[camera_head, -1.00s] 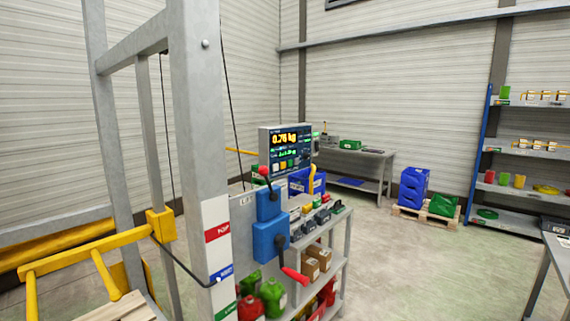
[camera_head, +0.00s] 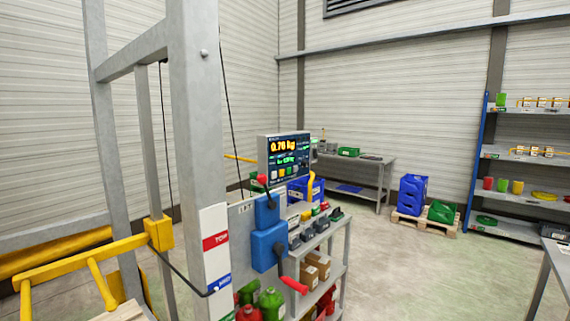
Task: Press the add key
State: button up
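A grey scale display box (camera_head: 284,158) stands above a small shelf unit, just right of the grey post. Its dark screen shows a lit orange reading (camera_head: 282,146) of about 0.7 kg with green text under it. A row of small coloured keys (camera_head: 282,174) lies along the lower part of its face. They are too small for me to tell which one is the add key. My gripper is not in this view.
A grey post frame (camera_head: 200,120) with a blue lever box (camera_head: 268,245) and red-tipped handles stands close by. Yellow rails (camera_head: 85,255) are at left. A workbench (camera_head: 355,170), blue crates (camera_head: 412,195) and shelving (camera_head: 525,155) stand behind. The floor at right (camera_head: 440,270) is open.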

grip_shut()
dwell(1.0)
